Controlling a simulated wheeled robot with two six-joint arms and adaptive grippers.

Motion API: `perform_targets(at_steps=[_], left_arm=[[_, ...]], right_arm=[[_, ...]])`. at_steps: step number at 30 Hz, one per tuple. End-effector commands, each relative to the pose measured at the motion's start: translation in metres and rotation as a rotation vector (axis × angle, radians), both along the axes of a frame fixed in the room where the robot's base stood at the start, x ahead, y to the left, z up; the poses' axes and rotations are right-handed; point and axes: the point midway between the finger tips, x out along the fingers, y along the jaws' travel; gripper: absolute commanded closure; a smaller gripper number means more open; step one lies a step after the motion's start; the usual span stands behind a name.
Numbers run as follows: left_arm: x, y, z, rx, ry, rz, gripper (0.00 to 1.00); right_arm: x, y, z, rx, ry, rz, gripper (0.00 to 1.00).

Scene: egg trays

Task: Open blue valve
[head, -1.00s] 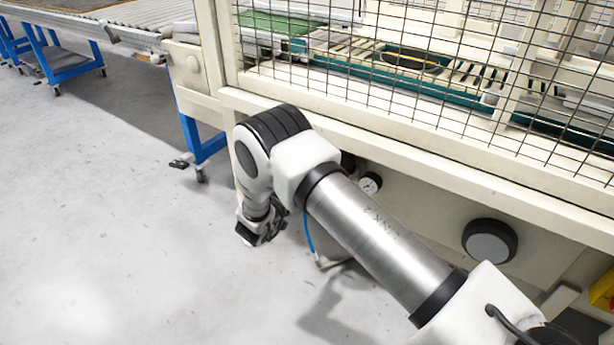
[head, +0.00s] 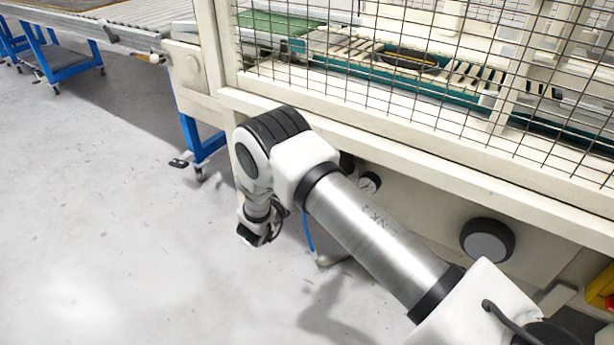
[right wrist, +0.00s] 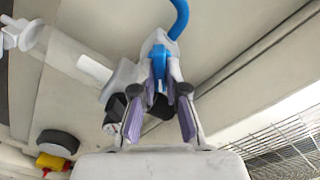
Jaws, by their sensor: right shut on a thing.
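My right arm reaches across the head view from the lower right, and its gripper (head: 262,232) points down beside the machine's frame. In the right wrist view my right gripper (right wrist: 161,76) has its two fingers closed around the blue valve handle (right wrist: 159,60). The valve sits near the end of a curved blue hose (right wrist: 181,16). In the head view a short length of blue hose (head: 308,232) shows behind the arm; the valve handle itself is hidden there. My left gripper is not in view.
The cream machine frame (head: 430,178) with wire mesh stands right behind the arm. A pressure gauge (head: 369,182) and a black round knob (head: 487,241) are on its lower panel. A conveyor with blue legs (head: 200,140) stands at left. The grey floor at left is clear.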

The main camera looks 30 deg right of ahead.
Motion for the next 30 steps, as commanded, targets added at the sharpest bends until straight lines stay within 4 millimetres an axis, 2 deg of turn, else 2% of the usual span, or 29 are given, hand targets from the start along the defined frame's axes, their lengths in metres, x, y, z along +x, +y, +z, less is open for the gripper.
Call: perform_targets(at_steps=[18,30], left_arm=[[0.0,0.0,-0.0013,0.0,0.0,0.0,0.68],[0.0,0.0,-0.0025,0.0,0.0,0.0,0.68]], right_arm=[[0.0008,-0.0017,0.0006,0.209,-0.516,0.001,1.0],[0.0009,-0.0018,0.0004,0.277,-0.682,0.001,1.0]])
